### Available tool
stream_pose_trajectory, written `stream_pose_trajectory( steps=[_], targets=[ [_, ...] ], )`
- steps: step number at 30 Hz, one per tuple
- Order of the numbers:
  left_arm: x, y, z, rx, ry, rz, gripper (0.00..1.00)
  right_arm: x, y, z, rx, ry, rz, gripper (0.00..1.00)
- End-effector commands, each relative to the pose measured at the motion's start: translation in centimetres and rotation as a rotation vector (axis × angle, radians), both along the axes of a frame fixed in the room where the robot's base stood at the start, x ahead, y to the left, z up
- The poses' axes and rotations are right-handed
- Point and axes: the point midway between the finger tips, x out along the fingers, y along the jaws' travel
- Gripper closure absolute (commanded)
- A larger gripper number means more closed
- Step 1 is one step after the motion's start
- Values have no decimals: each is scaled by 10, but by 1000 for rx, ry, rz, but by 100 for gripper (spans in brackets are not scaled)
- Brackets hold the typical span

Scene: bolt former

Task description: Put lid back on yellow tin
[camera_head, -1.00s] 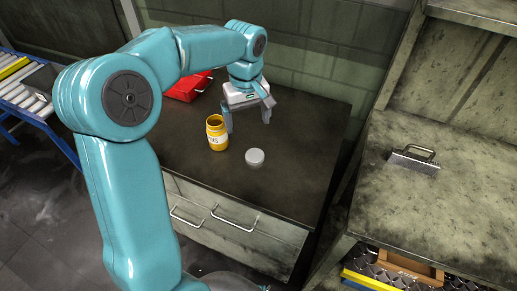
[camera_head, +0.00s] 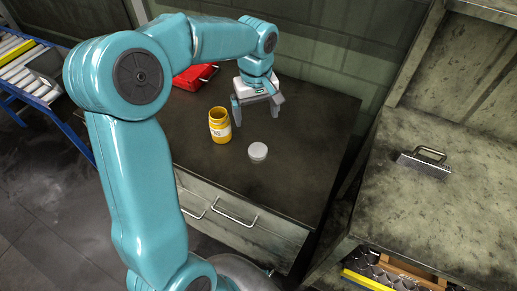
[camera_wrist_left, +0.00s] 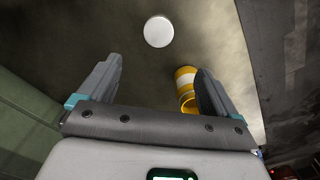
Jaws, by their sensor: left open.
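The yellow tin (camera_head: 219,125) stands upright and open on the dark cabinet top, with a pale label on its side. The round grey lid (camera_head: 257,151) lies flat on the same top, to the right of the tin and nearer the front. My left gripper (camera_head: 256,117) is open and empty, above the surface behind the lid and to the right of the tin. In the left wrist view the lid (camera_wrist_left: 158,32) shows beyond the fingertips, between them. The tin (camera_wrist_left: 186,88) is partly hidden behind the right finger there. My right gripper is not in view.
A red box (camera_head: 193,76) sits at the back left of the cabinet top (camera_head: 300,165). A workbench with a metal-handled tool (camera_head: 425,162) stands to the right. A roller conveyor (camera_head: 28,70) is at the far left. The top right of the lid is clear.

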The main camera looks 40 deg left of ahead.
Motion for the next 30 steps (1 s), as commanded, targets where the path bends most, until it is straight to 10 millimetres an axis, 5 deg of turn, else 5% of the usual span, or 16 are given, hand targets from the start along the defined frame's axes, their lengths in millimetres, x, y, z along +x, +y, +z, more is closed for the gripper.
stream_pose_trajectory(
  steps=[12, 25, 30],
  targets=[
    [2, 0, -81, -1, 4, 1, 8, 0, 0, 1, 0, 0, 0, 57],
    [3, 0, -89, -1, 0, 0, 8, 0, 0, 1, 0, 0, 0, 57],
    [2, -3, -109, -3, 6, -1, 8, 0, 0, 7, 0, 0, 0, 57]
  ],
)
